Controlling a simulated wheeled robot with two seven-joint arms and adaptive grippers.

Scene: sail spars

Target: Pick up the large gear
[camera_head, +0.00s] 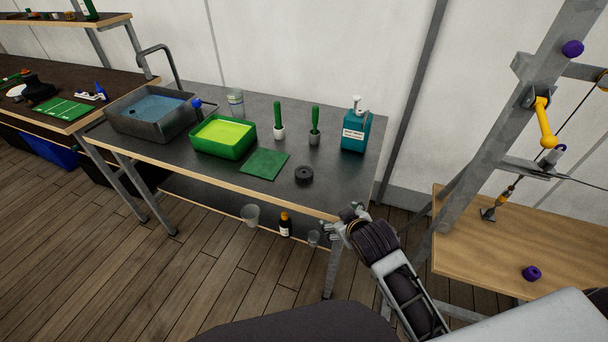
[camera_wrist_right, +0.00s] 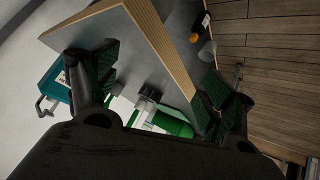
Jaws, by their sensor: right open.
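The large gear (camera_head: 304,174) is a dark grey, thick round piece lying flat on the grey-topped table (camera_head: 225,178), close to its front edge and right of the green mat. My right gripper (camera_head: 343,220) is at the table's front right corner, to the right of and nearer than the gear, and apart from it. In the right wrist view my right gripper (camera_wrist_right: 155,90) has its two dark pads spread wide with nothing held. The gear (camera_wrist_right: 149,94) shows there between the pads but farther off. My left gripper is not in view.
A green mat (camera_head: 265,163), a green tray (camera_head: 223,152) of yellow-green liquid, two green-handled brushes (camera_head: 278,120) and a teal pump bottle (camera_head: 355,130) stand around the gear. A metal basin (camera_head: 150,124) is at the left. The table's wooden edge (camera_wrist_right: 165,45) is close to my right gripper.

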